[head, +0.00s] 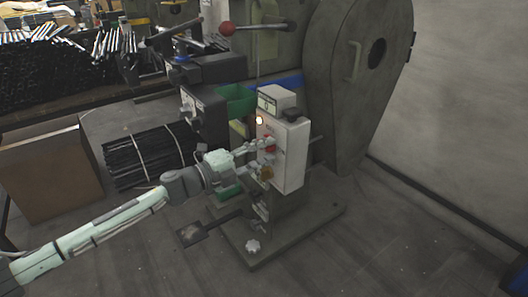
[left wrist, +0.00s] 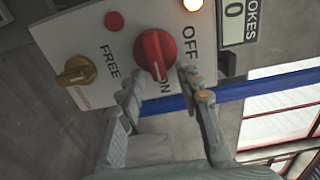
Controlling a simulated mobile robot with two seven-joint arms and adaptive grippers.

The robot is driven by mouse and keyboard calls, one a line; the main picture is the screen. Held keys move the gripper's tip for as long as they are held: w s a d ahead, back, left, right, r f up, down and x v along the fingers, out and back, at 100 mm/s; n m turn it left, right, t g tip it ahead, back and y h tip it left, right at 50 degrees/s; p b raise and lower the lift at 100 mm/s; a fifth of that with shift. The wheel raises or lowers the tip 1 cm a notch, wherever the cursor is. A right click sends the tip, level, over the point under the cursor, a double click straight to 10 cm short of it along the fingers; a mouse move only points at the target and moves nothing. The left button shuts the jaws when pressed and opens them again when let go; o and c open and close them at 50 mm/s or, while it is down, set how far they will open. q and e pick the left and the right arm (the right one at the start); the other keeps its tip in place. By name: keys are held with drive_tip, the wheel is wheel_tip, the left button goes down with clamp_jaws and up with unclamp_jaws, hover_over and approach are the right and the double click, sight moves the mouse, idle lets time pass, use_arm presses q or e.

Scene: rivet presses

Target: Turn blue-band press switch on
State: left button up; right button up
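A white control box (head: 290,150) on the press carries a red rotary switch (head: 270,142). In the left wrist view the red switch (left wrist: 155,52) sits beside the printed words OFF and ON, its ridge running roughly up and down the picture. ON is partly hidden by a finger. My left gripper (head: 264,153) is at the box front; in the left wrist view the gripper (left wrist: 158,80) is open, its fingertips on either side of the switch's lower edge. Contact is not clear. A blue band (left wrist: 250,87) runs behind the box. My right gripper is out of view.
A yellow knob (left wrist: 76,71) marked FREE, a lit lamp (left wrist: 193,4) and a counter (left wrist: 235,18) share the panel. A large guard (head: 350,80) stands behind. A pedal (head: 195,233), a rod bundle (head: 145,158) and a cardboard box (head: 50,170) are nearby.

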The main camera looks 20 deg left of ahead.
use_arm(q)
drive_tip(key=shift+s+a+f, duration=0.1)
drive_tip(key=shift+s+a, duration=0.05)
drive_tip(key=shift+s, duration=0.05)
drive_tip(key=v, duration=1.1)
drive_tip(key=shift+s+a, duration=0.2)
